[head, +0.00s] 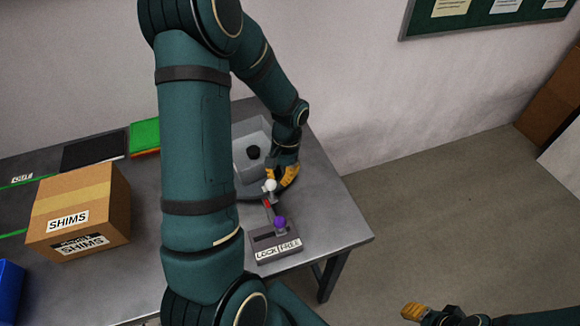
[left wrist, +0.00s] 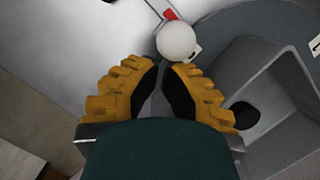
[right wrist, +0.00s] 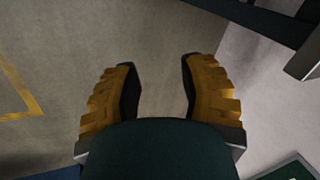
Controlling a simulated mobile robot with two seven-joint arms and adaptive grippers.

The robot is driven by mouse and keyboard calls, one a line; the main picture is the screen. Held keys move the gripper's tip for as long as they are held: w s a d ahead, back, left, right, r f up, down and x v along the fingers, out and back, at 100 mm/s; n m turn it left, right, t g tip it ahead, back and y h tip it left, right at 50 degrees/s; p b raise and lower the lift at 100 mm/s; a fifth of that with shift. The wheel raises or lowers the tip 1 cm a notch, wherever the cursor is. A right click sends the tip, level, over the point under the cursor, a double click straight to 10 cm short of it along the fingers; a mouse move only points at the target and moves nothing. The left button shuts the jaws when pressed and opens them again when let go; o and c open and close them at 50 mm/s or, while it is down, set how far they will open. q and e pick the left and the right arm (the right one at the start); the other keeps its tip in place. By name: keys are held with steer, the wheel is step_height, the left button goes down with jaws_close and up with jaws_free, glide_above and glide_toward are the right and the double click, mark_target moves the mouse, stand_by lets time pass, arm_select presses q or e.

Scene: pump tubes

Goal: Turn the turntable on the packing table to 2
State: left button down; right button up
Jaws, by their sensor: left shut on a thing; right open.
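The turntable (left wrist: 255,22) is a dark grey disc on the packing table, largely hidden behind my left arm in the head view. A white ball knob (head: 270,186) stands at its near edge and also shows in the left wrist view (left wrist: 176,41). My left gripper (head: 284,180) is shut at this knob, its fingertips (left wrist: 163,66) close together against it. A red marker (head: 267,203) is beside the knob. A purple knob (head: 280,222) sits on the LOCK/FREE box (head: 275,250), toward FREE. No turntable number is readable. My right gripper (right wrist: 157,65) is open and empty over the floor.
A grey bin (head: 240,135) with a black object (head: 253,153) stands on the turntable. Open floor (head: 430,200) lies right of the table.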

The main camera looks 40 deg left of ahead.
arm_select(q)
steer(key=shift+s+a+m, duration=0.1)
steer(key=shift+s+m, duration=0.3)
steer(key=shift+s, duration=0.05)
steer(key=shift+r, duration=0.15)
arm_select(e)
steer(key=shift+w+r, duration=0.1)
steer(key=shift+r, duration=0.05)
arm_select(q)
steer(key=p+v, duration=0.7)
steer(key=v, duration=0.2)
steer(key=shift+w+r+p, duration=0.15)
steer(key=shift+r+p, duration=0.2)
arm_select(e)
step_height(320, 180, up, 8)
steer(key=w, duration=0.2)
steer(key=shift+a+t, duration=0.25)
steer(key=shift+t, duration=0.05)
steer(key=shift+f, duration=0.2)
